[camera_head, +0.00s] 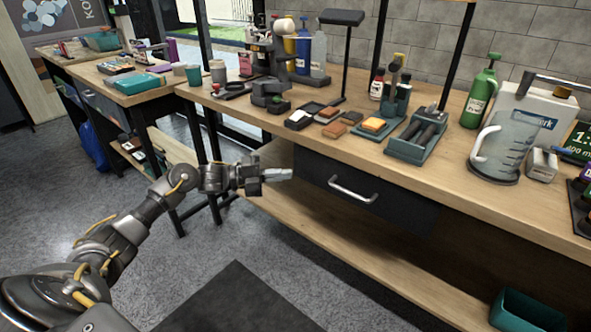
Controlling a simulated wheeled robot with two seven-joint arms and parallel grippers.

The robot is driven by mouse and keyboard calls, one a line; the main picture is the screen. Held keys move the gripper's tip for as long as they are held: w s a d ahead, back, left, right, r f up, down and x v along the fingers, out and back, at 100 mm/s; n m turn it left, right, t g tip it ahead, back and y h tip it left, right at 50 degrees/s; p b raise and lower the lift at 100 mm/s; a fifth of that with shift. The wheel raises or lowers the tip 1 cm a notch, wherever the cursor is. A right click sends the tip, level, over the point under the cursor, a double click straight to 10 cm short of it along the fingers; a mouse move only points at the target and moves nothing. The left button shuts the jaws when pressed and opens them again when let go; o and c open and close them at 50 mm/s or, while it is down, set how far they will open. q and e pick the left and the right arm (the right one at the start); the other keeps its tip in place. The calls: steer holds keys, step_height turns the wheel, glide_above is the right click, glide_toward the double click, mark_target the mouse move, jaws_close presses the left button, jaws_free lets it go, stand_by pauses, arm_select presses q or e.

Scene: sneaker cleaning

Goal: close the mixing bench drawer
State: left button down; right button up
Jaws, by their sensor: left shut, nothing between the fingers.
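The mixing bench drawer (330,178) has a dark front with a silver bar handle (353,189). It sits under the wooden top of the mixing bench (340,152). Its front looks close to flush under the bench edge, and no drawer inside shows. I cannot tell whether a small gap is left. My left gripper (282,174) is shut and empty. It is just left of the drawer front and left of the handle, pointing right; I cannot tell whether it touches the drawer. My right gripper is not in view.
The benchtop holds brushes in a green tray (416,140), a clear pitcher (500,145) and a green spray bottle (480,95). A lower shelf (345,238) runs under the drawer, with a green bin (522,312) at right. The floor ahead with a dark mat (240,300) is clear.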

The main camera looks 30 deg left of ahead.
arm_select(q)
steer(key=v, duration=0.7)
steer(key=shift+f, duration=0.25)
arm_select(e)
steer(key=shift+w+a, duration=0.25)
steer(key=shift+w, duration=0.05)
